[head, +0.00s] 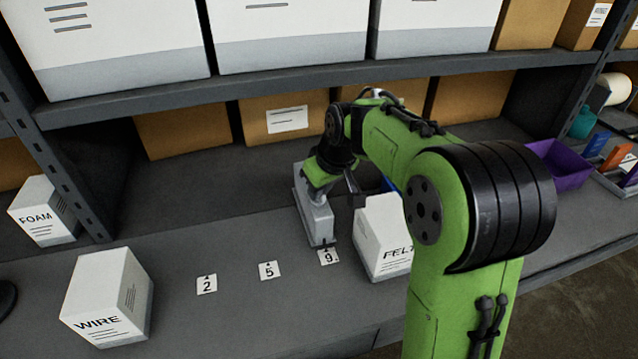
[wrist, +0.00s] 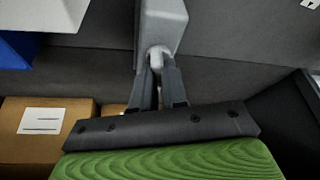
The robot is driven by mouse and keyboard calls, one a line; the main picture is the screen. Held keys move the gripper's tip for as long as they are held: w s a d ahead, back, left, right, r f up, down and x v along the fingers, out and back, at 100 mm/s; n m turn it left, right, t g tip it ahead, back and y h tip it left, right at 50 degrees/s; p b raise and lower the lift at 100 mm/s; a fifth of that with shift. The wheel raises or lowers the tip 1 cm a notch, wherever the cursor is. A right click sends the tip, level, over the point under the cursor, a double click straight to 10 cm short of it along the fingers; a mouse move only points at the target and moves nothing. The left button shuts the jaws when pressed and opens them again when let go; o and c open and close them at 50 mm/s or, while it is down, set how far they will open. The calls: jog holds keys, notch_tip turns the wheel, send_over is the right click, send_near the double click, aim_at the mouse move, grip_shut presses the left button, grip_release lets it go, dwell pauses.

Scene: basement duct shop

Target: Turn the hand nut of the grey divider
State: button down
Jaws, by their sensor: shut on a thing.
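The grey divider (head: 316,218) is a narrow grey block standing on the bench behind the label marked 9. In the wrist view its grey body (wrist: 163,25) is at the top centre. A small pale hand nut (wrist: 157,55) sticks out from it. My gripper (wrist: 158,75) is shut on this nut, one finger on each side; the fingers cover part of it. In the head view, my arm's green and black end is at the divider and hides the nut and the fingertips.
The FELT box (head: 380,240) stands close to the right of the divider. The WIRE box (head: 107,298) and FOAM box (head: 43,212) are at left. Labels 2 (head: 206,285) and 5 (head: 268,271) lie on clear bench. A shelf (head: 290,82) overhangs the back. A purple bin (head: 560,165) is at right.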

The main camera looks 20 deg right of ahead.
jog(key=n+g+y+p, duration=0.1)
jog(key=n, duration=0.2)
jog(key=shift+d+f+n+p, duration=0.1)
jog(key=shift+d+n+p, duration=0.05)
jog(key=shift+n+p, duration=0.2)
jog(key=n+g+y+p, duration=0.1)
jog(key=n+p, duration=0.1)
jog(key=n, duration=0.1)
jog(key=shift+d+n, duration=0.1)
jog(key=shift+n, duration=0.15)
jog(key=n+p, duration=0.1)
jog(key=n, duration=0.1)
jog(key=n+g+p, duration=0.1)
jog(key=n, duration=0.1)
jog(key=shift+w+g+y, duration=0.1)
jog(key=shift+g+y, duration=0.2)
jog(key=shift+y, duration=0.1)
jog(key=shift+f+n+g+p, duration=0.1)
jog(key=shift+n+g+p, duration=0.3)
jog(key=shift+n+p, duration=0.55)
jog(key=shift+n, duration=0.45)
jog(key=c, duration=1.2)
grip_release()
jog(key=shift+o, duration=0.2)
jog(key=shift+w, duration=0.15)
